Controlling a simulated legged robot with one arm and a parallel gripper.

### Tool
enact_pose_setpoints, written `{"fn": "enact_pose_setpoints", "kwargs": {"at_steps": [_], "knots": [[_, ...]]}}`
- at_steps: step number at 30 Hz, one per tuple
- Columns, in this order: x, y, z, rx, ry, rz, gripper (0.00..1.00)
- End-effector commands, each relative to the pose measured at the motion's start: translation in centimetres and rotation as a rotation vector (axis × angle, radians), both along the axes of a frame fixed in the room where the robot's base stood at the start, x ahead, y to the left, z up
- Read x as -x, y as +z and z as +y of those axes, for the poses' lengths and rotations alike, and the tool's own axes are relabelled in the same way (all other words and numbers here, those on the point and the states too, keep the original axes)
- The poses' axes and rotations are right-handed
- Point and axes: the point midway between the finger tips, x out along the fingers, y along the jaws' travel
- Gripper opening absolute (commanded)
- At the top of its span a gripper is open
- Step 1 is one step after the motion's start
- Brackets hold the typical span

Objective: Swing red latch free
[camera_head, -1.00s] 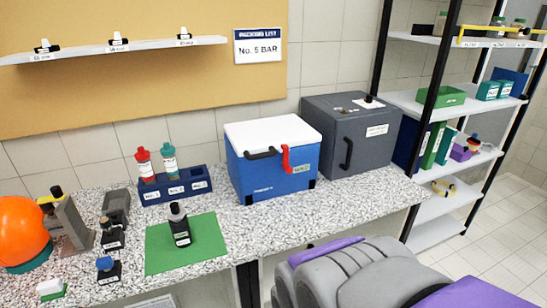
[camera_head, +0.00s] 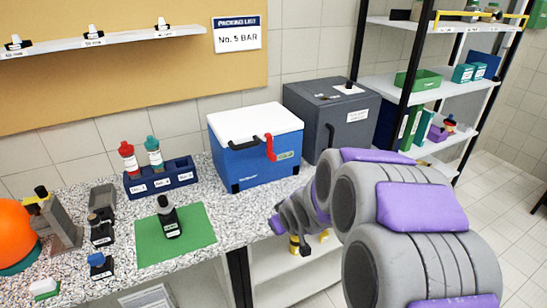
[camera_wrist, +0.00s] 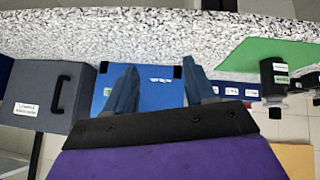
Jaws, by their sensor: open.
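The red latch (camera_head: 270,148) is on the front of the blue box (camera_head: 236,166), near its right end. It hangs down from the edge of the white lid (camera_head: 252,121), which is closed. My arm reaches in from the lower right, with its end below and in front of the box. In the wrist view, which is upside down, my gripper (camera_wrist: 160,64) is open, with two dark fingers spread before the blue box front (camera_wrist: 152,85). Nothing shows between the fingers. The latch does not show there; my gripper body covers part of the box.
A grey box with a black handle (camera_head: 331,135) stands right of the blue box. A blue rack with bottles (camera_head: 160,183) and a green mat (camera_head: 198,224) lie left. A shelf unit (camera_head: 410,96) stands at right. The counter before the blue box is narrow.

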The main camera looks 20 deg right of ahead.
Motion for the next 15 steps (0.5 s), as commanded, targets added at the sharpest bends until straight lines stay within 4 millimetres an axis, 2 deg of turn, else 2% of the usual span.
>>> {"fn": "enact_pose_setpoints", "kwargs": {"at_steps": [3,6,9,15], "knots": [[-3.8,-0.5,-2.1,-0.008,0.036,-0.141,0.55],[-6.4,-0.6,-3.6,-0.015,0.068,-0.273,0.55],[-8.5,-0.4,-5.0,-0.027,0.093,-0.409,0.55],[-10.5,0.5,-7.8,-0.055,0.110,-0.677,0.55]]}}
